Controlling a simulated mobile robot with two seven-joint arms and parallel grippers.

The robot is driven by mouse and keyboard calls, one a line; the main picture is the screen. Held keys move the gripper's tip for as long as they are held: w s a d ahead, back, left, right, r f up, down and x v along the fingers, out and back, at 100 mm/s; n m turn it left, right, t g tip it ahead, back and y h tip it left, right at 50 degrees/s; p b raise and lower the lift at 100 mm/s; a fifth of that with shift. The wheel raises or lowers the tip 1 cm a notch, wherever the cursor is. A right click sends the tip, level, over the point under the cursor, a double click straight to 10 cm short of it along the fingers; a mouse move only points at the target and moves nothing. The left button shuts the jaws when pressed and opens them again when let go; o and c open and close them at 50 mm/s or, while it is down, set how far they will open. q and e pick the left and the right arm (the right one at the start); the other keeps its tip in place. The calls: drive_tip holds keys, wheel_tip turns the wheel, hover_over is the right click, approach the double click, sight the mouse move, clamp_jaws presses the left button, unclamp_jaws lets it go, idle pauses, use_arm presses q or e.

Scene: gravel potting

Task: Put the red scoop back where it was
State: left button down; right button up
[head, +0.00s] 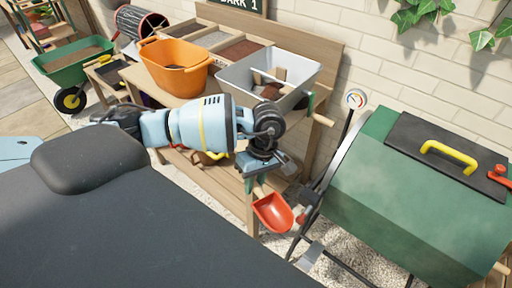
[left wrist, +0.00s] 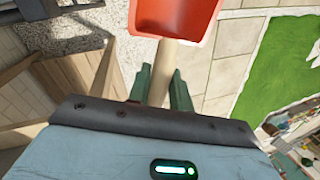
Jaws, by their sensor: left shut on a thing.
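The red scoop (head: 273,212) hangs below my left gripper (head: 257,183) in the head view, in front of the wooden bench and above the gravel. My left gripper is shut on the scoop's pale wooden handle. In the left wrist view the green fingers (left wrist: 162,92) lie on both sides of the handle, and the red scoop (left wrist: 178,15) reaches past the top edge. My right gripper is not in view.
A wooden bench (head: 225,187) carries an orange tub (head: 172,68) and a grey tray (head: 238,77). A green drum (head: 395,190) with a yellow-handled lid stands close at right. A green wheelbarrow (head: 75,66) stands at far left.

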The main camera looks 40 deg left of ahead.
sight(256, 212)
use_arm(q)
drive_tip(key=s+d+f+m, duration=0.1)
drive_tip(key=s+m, duration=0.1)
drive_tip(key=m, duration=0.2)
drive_tip(key=s+d+f+m+t+y, duration=0.1)
drive_tip(key=s+d+m, duration=0.1)
drive_tip(key=m, duration=0.1)
drive_tip(key=s+d+f+m+y, duration=0.1)
drive_tip(key=s+m, duration=0.1)
drive_tip(key=m, duration=0.2)
drive_tip(key=shift+s+d+f+m+t, duration=0.15)
drive_tip(key=shift+s+d+m+t, duration=0.05)
drive_tip(key=shift+s+m+t, duration=0.15)
drive_tip(key=shift+s+d+f+m, duration=0.25)
drive_tip(key=shift+s+m, duration=0.25)
drive_tip(key=shift+m, duration=0.45)
drive_tip(key=shift+a, duration=0.1)
